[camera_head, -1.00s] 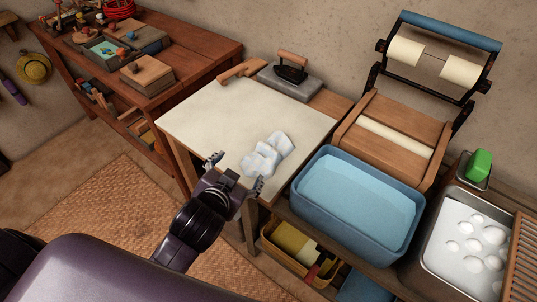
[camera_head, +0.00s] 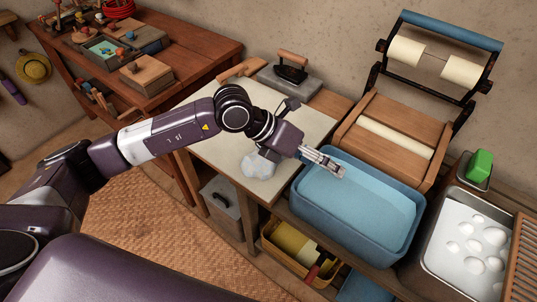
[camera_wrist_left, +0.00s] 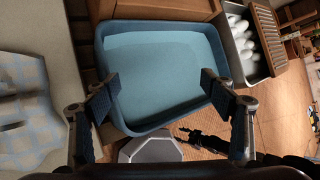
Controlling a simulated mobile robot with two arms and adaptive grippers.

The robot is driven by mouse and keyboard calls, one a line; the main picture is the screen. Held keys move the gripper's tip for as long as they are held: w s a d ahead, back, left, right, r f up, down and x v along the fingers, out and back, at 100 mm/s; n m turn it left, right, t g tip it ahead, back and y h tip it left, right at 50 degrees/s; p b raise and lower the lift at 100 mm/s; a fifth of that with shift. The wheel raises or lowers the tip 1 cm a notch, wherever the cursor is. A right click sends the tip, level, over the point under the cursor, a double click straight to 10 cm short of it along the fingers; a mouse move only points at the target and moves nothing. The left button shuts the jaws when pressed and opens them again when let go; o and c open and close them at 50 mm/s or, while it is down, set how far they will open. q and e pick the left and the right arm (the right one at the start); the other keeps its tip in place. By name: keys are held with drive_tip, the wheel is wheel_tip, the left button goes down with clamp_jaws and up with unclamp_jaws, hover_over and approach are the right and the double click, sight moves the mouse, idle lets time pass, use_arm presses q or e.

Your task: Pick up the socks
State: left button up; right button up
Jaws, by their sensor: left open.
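A pale white and light-blue folded cloth bundle, which looks like the socks (camera_head: 258,166), lies on the cream tabletop (camera_head: 210,150) near its front edge. My left forearm covers part of it in the head view. In the left wrist view the checked cloth (camera_wrist_left: 25,105) is at the left edge, outside the jaws.
The blue tub (camera_head: 350,225) stands right of the table. A metal basin with white lumps (camera_head: 470,240), a green block (camera_head: 479,165) and a roller press (camera_head: 435,60) are farther right. An iron (camera_head: 291,69) stands behind. A dark wooden workbench (camera_head: 190,65) is at left.

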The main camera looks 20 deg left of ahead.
sight(253, 164)
use_arm(q)
drive_tip(key=w+a+f+y, duration=0.1)
drive_tip(key=w+a+y, duration=0.1)
drive_tip(key=a, duration=0.3)
drive_tip(key=w+a+f+y, duration=0.1)
drive_tip(key=w+a+y, duration=0.1)
drive_tip(key=a, duration=0.4)
drive_tip(key=w+a+n+t+y, duration=0.1)
drive_tip(key=a+y, duration=0.1)
drive_tip(key=a, duration=0.3)
drive_tip(key=shift+w+a+f+y, duration=0.3)
drive_tip(key=shift+w+f+y, duration=0.1)
drive_tip(key=shift+w+a+f, duration=0.15)
drive_tip(key=shift+f, duration=0.15)
drive_tip(key=p+x, duration=0.2)
drive_tip(key=x, duration=0.4)
drive_tip(key=shift+w+d+f, duration=0.15)
drive_tip(key=shift+d, duration=0.1)
drive_tip(key=shift+w+f, duration=0.1)
drive_tip(key=shift+f, duration=0.2)
drive_tip(key=shift+c, duration=0.6)
drive_tip(key=shift+r, duration=0.1)
drive_tip(key=c, duration=0.9)
drive_tip(key=shift+c, duration=0.2)
